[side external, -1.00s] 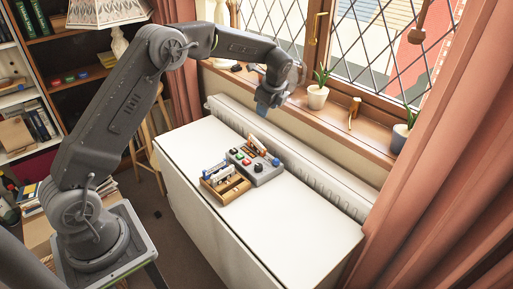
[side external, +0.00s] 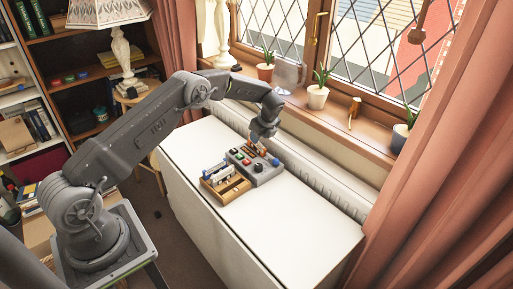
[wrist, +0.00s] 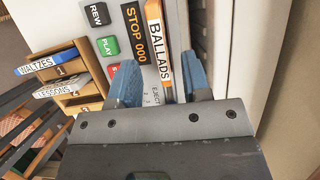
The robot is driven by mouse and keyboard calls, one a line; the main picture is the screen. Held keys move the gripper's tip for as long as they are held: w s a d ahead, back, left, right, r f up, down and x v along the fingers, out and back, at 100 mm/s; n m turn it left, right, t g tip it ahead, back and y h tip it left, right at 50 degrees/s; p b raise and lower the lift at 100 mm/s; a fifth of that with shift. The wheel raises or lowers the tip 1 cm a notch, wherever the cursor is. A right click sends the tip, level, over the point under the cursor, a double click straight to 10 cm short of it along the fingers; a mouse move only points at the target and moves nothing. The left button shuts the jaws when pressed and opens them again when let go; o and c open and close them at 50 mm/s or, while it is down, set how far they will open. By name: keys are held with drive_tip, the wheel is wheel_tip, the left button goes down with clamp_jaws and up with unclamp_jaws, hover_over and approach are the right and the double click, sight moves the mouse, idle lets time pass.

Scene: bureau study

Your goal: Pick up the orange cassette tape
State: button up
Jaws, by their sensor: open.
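The orange cassette tape (wrist: 161,62), with a white label reading BALLADS, stands on edge in the grey tape deck (wrist: 73,14). In the side view the tape deck (side external: 268,171) sits on the white table, and my gripper partly hides the tape. My gripper (wrist: 161,82) is open, its blue fingertips apart on either side of the tape's near end. I cannot tell whether either finger touches it. In the side view my gripper (side external: 263,144) is low over the deck's far side.
Cassettes labelled WALTZES (wrist: 45,62) and LESSONS (wrist: 55,87) stand in a wooden rack (side external: 232,189) beside the deck. The white table (side external: 290,220) is clear toward the front right. A radiator (side external: 325,182) and windowsill with potted plants run behind.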

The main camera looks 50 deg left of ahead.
sight(256, 147)
drive_tip(key=x, duration=0.5)
drive_tip(key=shift+f, duration=0.25)
idle(0.7)
clamp_jaws()
